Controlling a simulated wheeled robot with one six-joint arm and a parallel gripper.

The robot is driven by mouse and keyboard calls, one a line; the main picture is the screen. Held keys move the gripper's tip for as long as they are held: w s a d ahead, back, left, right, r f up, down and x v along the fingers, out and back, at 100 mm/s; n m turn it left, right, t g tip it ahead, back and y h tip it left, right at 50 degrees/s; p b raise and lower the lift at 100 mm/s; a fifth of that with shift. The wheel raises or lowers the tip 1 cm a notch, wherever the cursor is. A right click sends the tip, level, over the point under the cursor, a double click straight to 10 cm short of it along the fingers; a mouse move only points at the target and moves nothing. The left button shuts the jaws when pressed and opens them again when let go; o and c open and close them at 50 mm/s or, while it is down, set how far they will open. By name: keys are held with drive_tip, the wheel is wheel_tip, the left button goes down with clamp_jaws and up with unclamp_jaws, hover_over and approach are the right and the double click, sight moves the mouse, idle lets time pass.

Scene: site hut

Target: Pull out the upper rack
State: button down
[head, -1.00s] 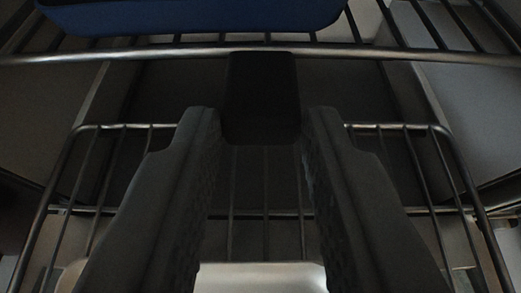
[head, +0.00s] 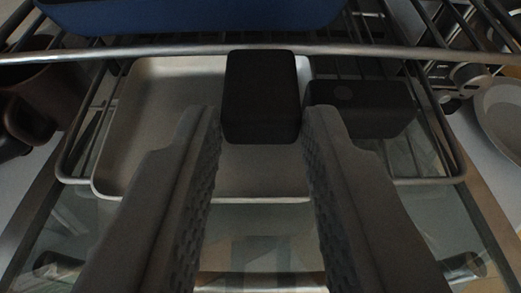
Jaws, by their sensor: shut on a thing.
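The upper rack (head: 160,54) is a metal wire rack across the top of the view, its front bar running left to right. A black block-shaped handle (head: 262,95) hangs at the middle of that bar. My gripper (head: 262,118) has its two grey ribbed fingers on either side of the handle and is shut on it. A blue object (head: 190,15) lies on the rack, cut off by the top edge. The rear of the rack is out of view.
Below is a lower wire rack (head: 430,181) with a pale tray (head: 145,130) and a black box-shaped thing (head: 365,108). A glass panel (head: 130,235) lies under it. A dark mug (head: 45,100) is at left, a pale plate (head: 500,110) at right.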

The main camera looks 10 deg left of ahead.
drive_tip(key=c, duration=1.1)
unclamp_jaws()
drive_tip(key=v, duration=1.7)
drive_tip(key=shift+s, duration=0.25)
drive_tip(key=shift+r, duration=0.1)
